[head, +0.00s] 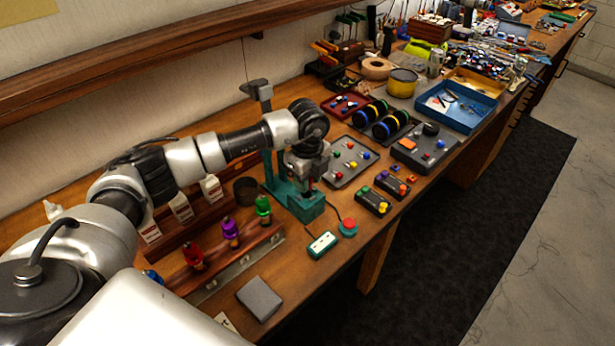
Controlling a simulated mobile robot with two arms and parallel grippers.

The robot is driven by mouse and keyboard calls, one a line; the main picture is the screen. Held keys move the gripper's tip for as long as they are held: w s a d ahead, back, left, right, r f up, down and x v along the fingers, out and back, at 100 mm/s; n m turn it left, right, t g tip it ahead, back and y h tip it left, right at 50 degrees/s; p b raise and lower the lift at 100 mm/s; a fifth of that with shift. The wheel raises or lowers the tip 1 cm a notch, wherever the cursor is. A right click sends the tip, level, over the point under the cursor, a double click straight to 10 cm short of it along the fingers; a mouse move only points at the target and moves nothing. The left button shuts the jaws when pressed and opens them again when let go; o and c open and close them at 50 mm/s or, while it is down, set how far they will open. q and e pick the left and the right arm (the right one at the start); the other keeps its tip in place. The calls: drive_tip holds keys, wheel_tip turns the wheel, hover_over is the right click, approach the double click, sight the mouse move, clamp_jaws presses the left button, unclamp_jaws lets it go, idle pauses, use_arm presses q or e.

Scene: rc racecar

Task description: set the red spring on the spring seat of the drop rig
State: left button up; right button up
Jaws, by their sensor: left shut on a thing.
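The teal drop rig (305,208) stands on the bench at the middle of the head view, with an upright post behind its base. My left gripper (308,180) is directly above the rig's base, pointing down. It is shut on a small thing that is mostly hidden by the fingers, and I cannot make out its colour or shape. The spring seat is hidden under the gripper. A red spring-like piece (193,256) stands in the wooden rack (240,250), left of the rig. My right gripper is out of view.
Purple (230,232) and green (263,208) pieces stand in the same rack. A teal box (322,244) and red button (348,227) sit in front of the rig. A grey block (259,298) lies nearer. Trays and wheels crowd the bench beyond.

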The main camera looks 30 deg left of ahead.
use_arm(q)
drive_tip(key=shift+f+b, duration=0.85)
drive_tip(key=shift+f, duration=0.5)
drive_tip(key=o, duration=1)
drive_tip(key=shift+c, duration=0.2)
wheel_tip(320, 180, up, 11)
drive_tip(key=b, duration=0.2)
drive_tip(key=shift+b, duration=0.35)
